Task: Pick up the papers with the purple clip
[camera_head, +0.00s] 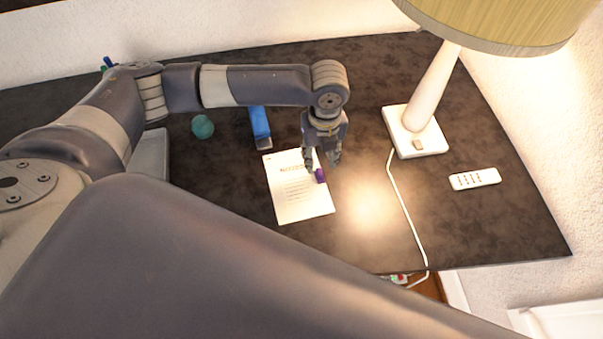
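The papers (297,198) lie on the dark table, a white sheet with printed text facing up. The purple clip (320,175) sits at their right edge. My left gripper (322,163) points down at the upper right part of the papers, close to the purple clip. Its two fingers are spread apart and nothing shows between them. I cannot tell whether the fingertips touch the papers. My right gripper does not show; a large grey part of my own body covers the bottom of the view.
A lamp (418,128) with a white base stands right of the papers, its cord (402,205) running to the front edge. A white remote (474,179) lies farther right. A blue object (260,124) and a teal ball (202,126) are behind the papers. The dark table (490,225) is clear at front right.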

